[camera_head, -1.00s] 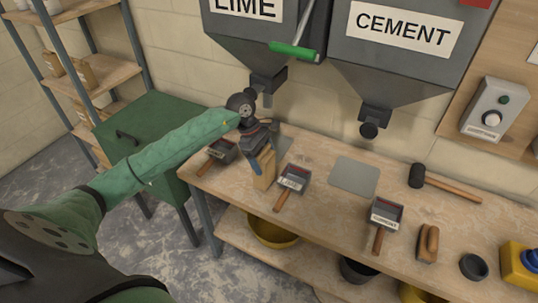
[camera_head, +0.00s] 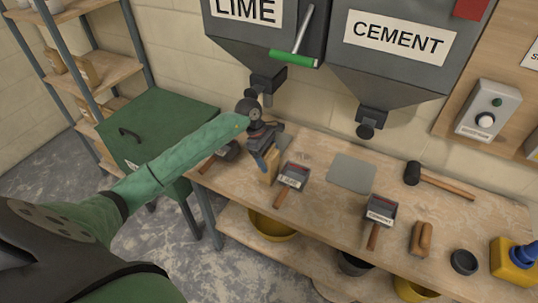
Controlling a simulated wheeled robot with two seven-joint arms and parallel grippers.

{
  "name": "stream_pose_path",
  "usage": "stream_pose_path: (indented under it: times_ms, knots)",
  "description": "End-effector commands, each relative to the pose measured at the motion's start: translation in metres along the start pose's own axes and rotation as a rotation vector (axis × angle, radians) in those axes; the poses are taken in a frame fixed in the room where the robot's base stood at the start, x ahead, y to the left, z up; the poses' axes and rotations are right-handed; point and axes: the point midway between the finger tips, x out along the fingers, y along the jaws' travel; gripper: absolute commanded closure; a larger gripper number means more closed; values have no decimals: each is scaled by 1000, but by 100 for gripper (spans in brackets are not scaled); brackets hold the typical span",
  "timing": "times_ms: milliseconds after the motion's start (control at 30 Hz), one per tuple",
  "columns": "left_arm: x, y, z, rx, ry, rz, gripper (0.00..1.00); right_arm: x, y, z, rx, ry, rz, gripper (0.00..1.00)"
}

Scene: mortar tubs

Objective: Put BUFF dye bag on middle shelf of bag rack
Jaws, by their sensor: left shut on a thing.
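My left gripper (camera_head: 266,158) points down over the left end of the workbench, shut on a tan bag (camera_head: 270,172). The gripper covers much of the bag, and I cannot read its label or tell whether its base touches the bench. The bag rack (camera_head: 137,45) stands at the far left, cut off by the picture edge. Its middle shelf (camera_head: 100,73) holds tan bags (camera_head: 72,62) on its left part, with bare board to their right. My right gripper is not in view.
A lime scoop (camera_head: 291,176) lies close right of the held bag, another scoop (camera_head: 228,152) to its left. A green lidded bin (camera_head: 165,115) stands between bench and rack. The lime hopper (camera_head: 262,48) and cement hopper (camera_head: 395,70) hang above the bench (camera_head: 330,215).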

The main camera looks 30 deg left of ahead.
Motion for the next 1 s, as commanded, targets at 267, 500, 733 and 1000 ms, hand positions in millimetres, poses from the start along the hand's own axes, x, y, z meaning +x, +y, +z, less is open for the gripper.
stream_pose_path:
  times_ms: [267, 500, 733, 1000]
  knots:
    - [0, 1, 0, 1, 0, 2, 94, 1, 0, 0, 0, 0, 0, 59]
    - [1, 1, 0, 1, -1, 2, 94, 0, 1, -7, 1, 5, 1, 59]
    - [2, 0, -1, 0, 0, 0, 1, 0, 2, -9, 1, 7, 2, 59]
    - [2, 0, -1, 0, 0, 0, 1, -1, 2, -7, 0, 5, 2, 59]
